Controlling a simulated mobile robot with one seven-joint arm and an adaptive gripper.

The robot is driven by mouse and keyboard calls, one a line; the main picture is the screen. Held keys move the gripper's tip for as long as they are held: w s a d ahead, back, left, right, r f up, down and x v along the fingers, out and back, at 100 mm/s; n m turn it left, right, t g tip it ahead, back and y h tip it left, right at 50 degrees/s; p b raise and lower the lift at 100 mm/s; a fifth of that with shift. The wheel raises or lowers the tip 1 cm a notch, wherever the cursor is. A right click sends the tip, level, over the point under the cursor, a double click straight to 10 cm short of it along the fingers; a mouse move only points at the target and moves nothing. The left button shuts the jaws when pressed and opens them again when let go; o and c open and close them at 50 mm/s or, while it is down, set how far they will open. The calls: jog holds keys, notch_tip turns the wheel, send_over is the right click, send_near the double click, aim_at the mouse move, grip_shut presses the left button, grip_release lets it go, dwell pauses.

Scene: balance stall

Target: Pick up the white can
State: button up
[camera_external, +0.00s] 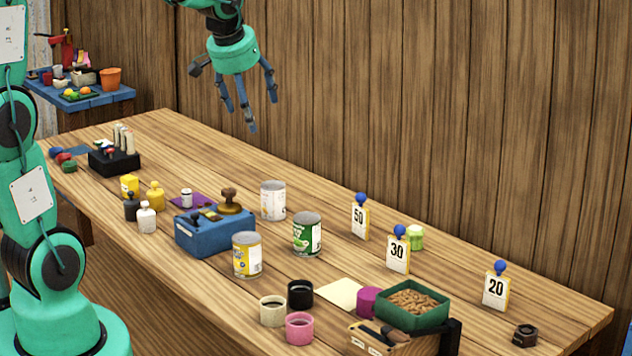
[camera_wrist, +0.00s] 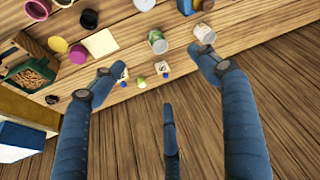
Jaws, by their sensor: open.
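The white can (camera_external: 273,202) stands upright on the wooden table, behind the blue box (camera_external: 215,234). It also shows in the wrist view (camera_wrist: 204,33), close to the tip of the right finger in the picture. My gripper (camera_external: 250,107) is open and empty, with its fingers spread and pointing down. It hangs well above the table, up and slightly left of the white can in the external view. A green-labelled can (camera_external: 307,234) and a yellow can (camera_external: 247,255) stand nearby.
Number signs (camera_external: 398,252) on blue-topped holders stand to the right. A green tray of brown pieces (camera_external: 412,306) and several small pots (camera_external: 299,328) are at the front right. A wooden plank wall (camera_external: 420,110) rises behind the table. The table between can and wall is clear.

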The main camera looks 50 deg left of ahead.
jog(key=w+a+f+n+p, duration=0.1)
jog(key=w+a+f, duration=0.3)
jog(key=w+a, duration=0.15)
jog(key=w+a+f+n, duration=0.1)
jog(key=w+a+f, duration=0.2)
jog(key=w+a, duration=0.3)
jog(key=n+g+y+p, duration=0.1)
jog(key=n+g+p, duration=0.1)
jog(key=n, duration=0.1)
send_near(272, 185)
jog(key=r, duration=0.1)
jog(key=shift+s+d, duration=0.25)
jog(key=shift+s, duration=0.1)
jog(key=b+x, duration=0.1)
jog(key=x, duration=0.7)
jog(key=shift+w+a+f, duration=0.15)
jog(key=shift+w+f, duration=0.05)
